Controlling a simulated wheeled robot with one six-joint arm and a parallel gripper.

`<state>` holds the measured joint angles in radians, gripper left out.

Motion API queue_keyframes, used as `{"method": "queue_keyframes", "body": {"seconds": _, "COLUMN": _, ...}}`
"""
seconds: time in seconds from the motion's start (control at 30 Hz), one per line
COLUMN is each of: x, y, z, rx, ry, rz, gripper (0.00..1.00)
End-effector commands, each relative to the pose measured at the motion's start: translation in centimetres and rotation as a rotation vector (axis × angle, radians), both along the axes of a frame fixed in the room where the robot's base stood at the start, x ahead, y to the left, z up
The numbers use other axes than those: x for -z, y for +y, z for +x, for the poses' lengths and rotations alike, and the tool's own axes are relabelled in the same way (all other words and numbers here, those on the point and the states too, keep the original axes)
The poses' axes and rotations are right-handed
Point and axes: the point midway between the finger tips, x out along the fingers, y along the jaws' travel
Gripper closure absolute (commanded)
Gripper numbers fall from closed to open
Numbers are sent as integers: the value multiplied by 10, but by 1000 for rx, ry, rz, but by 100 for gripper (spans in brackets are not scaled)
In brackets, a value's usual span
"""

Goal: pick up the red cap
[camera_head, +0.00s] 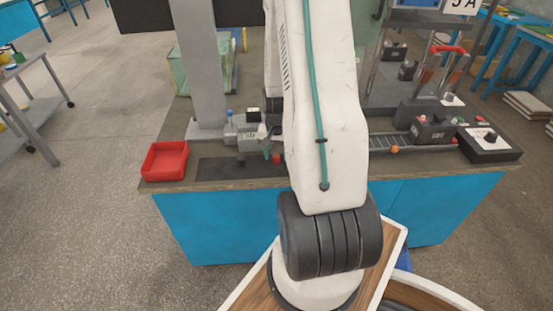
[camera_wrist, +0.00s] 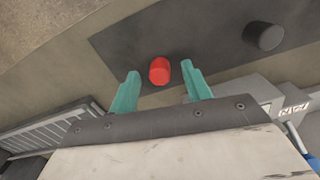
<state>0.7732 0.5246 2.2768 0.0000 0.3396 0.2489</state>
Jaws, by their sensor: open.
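The red cap (camera_wrist: 160,71) is a small cylinder on a dark mat in the wrist view, centred just beyond my fingertips. In the head view a small red piece, likely the same cap (camera_head: 276,158), shows at the left edge of my arm. My gripper (camera_wrist: 160,82) has two teal fingers spread apart, one on each side of the cap's line, with visible gaps to it. Nothing is held. From this angle I cannot tell the height of the fingertips above the mat. In the head view my arm hides most of this spot.
A black cap (camera_wrist: 265,36) stands on the dark mat (camera_wrist: 205,35) to the right. A grey device (camera_head: 244,133) stands close by on the bench. A red tray (camera_head: 164,161) sits at the bench's left front corner. A roller track (camera_head: 392,143) and black boxes (camera_head: 433,131) lie to the right.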

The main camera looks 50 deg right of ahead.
Motion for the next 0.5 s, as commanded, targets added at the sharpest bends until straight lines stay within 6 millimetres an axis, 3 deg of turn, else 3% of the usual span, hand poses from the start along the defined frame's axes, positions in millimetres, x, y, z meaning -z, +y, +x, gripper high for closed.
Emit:
{"method": "queue_keyframes", "body": {"seconds": 0.03, "x": 0, "y": 0, "z": 0, "rx": 0, "ry": 0, "rz": 0, "gripper": 52}}
{"method": "queue_keyframes", "body": {"seconds": 0.2, "x": 0, "y": 0, "z": 0, "rx": 0, "ry": 0, "rz": 0, "gripper": 97}}
{"method": "queue_keyframes", "body": {"seconds": 0.5, "x": 0, "y": 0, "z": 0, "rx": 0, "ry": 1, "rz": 1, "gripper": 100}}
